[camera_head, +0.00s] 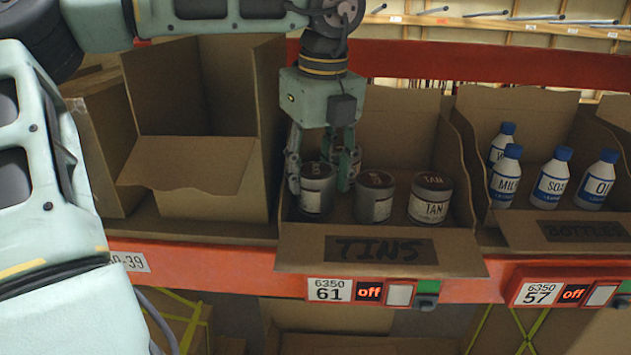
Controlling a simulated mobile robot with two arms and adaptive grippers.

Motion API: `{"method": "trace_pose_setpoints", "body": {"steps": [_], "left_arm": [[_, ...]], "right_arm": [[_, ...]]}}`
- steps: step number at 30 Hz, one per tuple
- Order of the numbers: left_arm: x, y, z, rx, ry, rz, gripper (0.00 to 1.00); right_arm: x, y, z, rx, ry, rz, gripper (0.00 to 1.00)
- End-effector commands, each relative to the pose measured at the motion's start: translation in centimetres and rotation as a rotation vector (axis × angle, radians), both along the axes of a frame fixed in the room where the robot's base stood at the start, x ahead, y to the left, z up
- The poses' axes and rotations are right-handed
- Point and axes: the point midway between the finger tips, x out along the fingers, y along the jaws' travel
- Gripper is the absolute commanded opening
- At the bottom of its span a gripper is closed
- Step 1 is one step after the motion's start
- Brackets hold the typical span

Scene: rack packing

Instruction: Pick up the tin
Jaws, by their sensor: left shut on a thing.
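The middle tin (374,205) stands just right of the gripper's right finger. The right tin (430,207), labelled TAN, stands apart from the gripper. I cannot tell whether the held tin touches the box floor. My right gripper is not in view.
An empty cardboard box (195,165) stands left of the tins. A box of blue-capped bottles (552,180) stands to the right. The orange shelf beam (220,272) runs below, carrying labels 61 and 57. Another orange beam (420,60) crosses behind the gripper.

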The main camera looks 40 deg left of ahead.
Motion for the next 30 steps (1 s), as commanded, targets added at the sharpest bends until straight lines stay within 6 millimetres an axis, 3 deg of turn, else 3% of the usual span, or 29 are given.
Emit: {"method": "trace_pose_setpoints", "body": {"steps": [5, 12, 21, 30], "left_arm": [[0.1, 0.0, 2.3, 0.003, -0.006, 0.001, 0.17], [-1.5, -4.6, 5.2, 0.006, -0.005, -0.002, 0.17], [-2.9, -8.8, 8.2, -0.001, -0.001, -0.004, 0.17], [-3.5, -10.8, 9.5, 0.0, 0.0, -0.002, 0.17]], "right_arm": [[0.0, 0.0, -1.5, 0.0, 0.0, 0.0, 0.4], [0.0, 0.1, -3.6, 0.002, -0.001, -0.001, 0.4], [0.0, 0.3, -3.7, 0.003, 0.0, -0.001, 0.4], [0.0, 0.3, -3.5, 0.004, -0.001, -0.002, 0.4]]}}
